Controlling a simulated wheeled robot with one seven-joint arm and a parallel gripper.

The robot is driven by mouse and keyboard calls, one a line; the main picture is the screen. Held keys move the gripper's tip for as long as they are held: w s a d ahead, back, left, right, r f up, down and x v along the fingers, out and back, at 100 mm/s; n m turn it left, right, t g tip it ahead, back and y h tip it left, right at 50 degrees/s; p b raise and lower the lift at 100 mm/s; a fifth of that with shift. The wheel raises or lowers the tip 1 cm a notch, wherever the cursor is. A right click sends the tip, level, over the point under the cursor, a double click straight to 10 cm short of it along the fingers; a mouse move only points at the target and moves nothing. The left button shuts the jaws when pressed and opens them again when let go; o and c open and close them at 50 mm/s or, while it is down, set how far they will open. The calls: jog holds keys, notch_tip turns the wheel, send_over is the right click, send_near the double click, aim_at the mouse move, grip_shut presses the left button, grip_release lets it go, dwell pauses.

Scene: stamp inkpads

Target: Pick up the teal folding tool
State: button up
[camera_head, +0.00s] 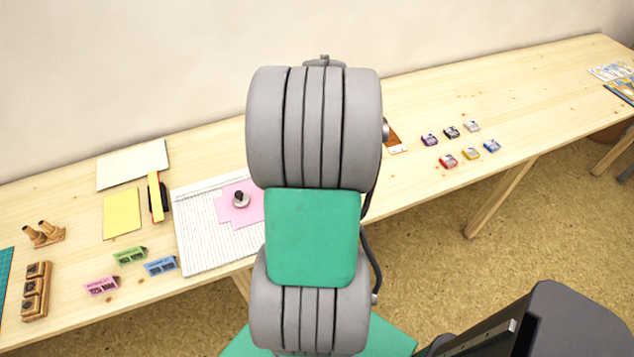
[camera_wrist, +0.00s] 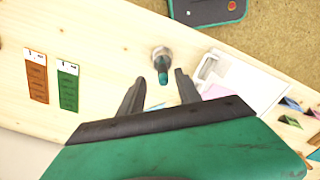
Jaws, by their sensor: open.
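A teal tool (camera_wrist: 163,77) stands in a small grey round holder (camera_wrist: 160,54) on the wooden table in the wrist view. Only its teal end shows clearly. My gripper (camera_wrist: 159,77) is open, with its two dark fingers apart and the teal end showing between their tips. I cannot tell how far below the fingertips the tool is. Nothing is held. In the head view my arm hides the tool, the holder and the gripper.
An orange card (camera_wrist: 36,77) and a green card (camera_wrist: 68,87) lie to the left in the wrist view. A white gridded board (camera_head: 205,245) with pink paper (camera_head: 247,214) and a dark-knobbed piece (camera_head: 240,199) lies left of my arm. Several inkpads (camera_head: 448,161) sit right.

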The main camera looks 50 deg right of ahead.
jog(key=f, duration=0.4)
jog(key=shift+a+f+p, duration=0.2)
jog(key=shift+f+p, duration=0.05)
jog(key=shift+p, duration=0.1)
grip_shut()
